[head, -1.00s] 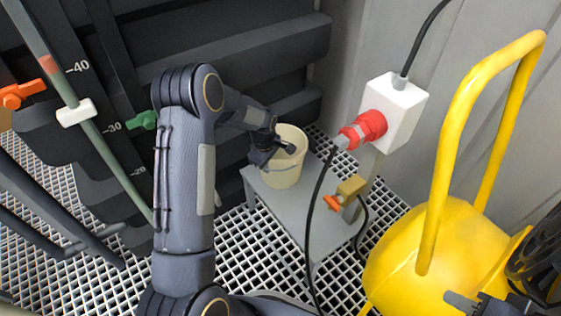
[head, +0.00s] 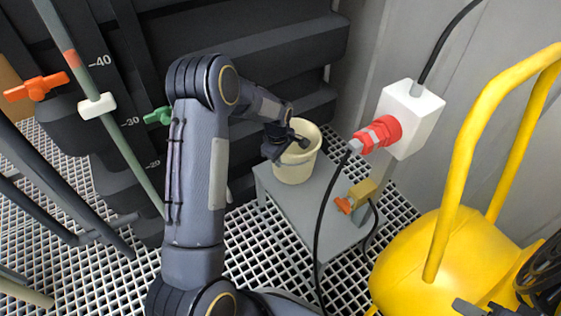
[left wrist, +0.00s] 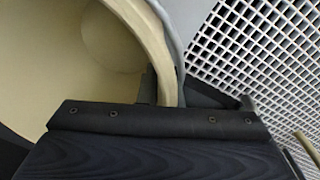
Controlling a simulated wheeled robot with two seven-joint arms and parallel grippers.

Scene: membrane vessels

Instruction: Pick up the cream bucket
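The cream bucket (head: 296,170) stands upright on a low grey stand (head: 330,207) in the head view. My left gripper (head: 297,146) reaches down to the bucket's near rim. In the left wrist view the pale rim (left wrist: 157,50) passes between the dark fingers (left wrist: 168,92). One finger is inside the bucket and one outside, both close against the wall, so the gripper looks shut on it. The bucket's inside fills the left of that view and looks empty. Part of my right gripper (head: 480,307) shows at the bottom right edge; its fingers are mostly cut off.
A white socket box (head: 412,112) with a red plug (head: 377,134) and black cable stands right of the bucket. A brass valve (head: 358,194) with an orange handle is below it. A yellow wheeled machine (head: 425,258) fills the right. Dark ribbed tank walls (head: 240,40) rise behind.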

